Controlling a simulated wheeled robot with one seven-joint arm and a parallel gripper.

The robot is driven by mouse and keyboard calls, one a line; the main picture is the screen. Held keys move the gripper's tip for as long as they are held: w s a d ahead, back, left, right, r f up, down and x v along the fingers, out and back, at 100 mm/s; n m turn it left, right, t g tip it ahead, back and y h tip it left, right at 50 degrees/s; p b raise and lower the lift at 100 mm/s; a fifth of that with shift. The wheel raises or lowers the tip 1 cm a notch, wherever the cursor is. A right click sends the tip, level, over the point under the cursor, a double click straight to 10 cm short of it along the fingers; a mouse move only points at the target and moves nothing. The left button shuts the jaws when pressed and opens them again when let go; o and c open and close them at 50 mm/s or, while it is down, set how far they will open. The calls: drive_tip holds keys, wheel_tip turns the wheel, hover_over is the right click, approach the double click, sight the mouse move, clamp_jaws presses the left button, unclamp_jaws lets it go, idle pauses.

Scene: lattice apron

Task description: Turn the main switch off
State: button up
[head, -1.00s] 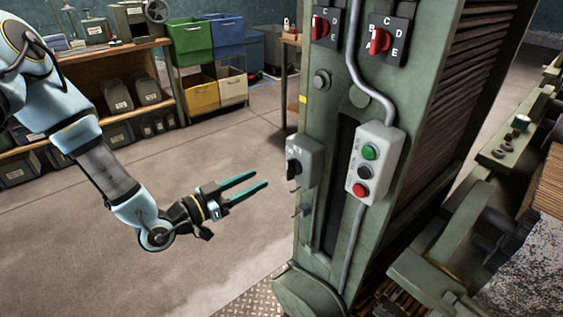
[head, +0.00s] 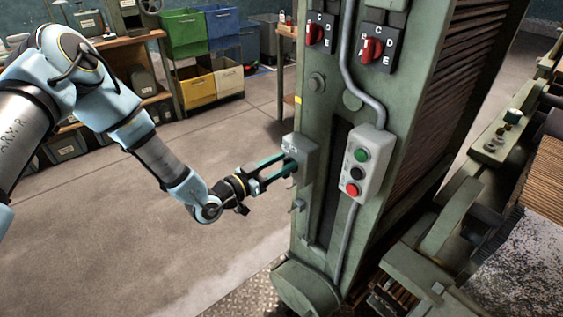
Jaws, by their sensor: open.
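A grey switch box (head: 307,152) is mounted on the left side of the green machine column (head: 318,110). Its black knob is hidden behind my fingers now, so I cannot read its position. My gripper (head: 289,165) is open, with its two long teal fingers pointing right and their tips at the front of this box. I cannot tell whether the fingers touch the knob or straddle it. No label in view clearly reads as the main switch.
A grey button box (head: 366,164) with green, black and red buttons is right of the switch box. Two red rotary switches (head: 315,33) (head: 372,48) sit higher on the column. A small hook (head: 298,206) juts out below the switch box.

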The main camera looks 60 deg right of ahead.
drive_tip(key=shift+c, duration=0.2)
clamp_jaws()
drive_tip(key=shift+f+n+b, duration=0.1)
drive_tip(key=shift+n+b, duration=0.2)
drive_tip(key=shift+b, duration=0.1)
drive_tip(key=shift+w+d+f+n+b, duration=0.1)
drive_tip(key=shift+w+f+n+b, duration=0.3)
drive_tip(key=shift+n+b, duration=2.1)
drive_tip(key=shift+w+d+f+n+b, duration=0.15)
drive_tip(key=shift+w+f+n+b, duration=0.25)
drive_tip(key=shift+n+b, duration=2.1)
drive_tip(key=shift+w+d+f+n+b, duration=0.1)
drive_tip(key=shift+w+f+n+b, duration=0.7)
drive_tip(key=shift+n, duration=2.9)
drive_tip(key=shift+s+r+b, duration=0.35)
drive_tip(key=shift+s+b, duration=0.05)
drive_tip(key=shift+b, duration=0.05)
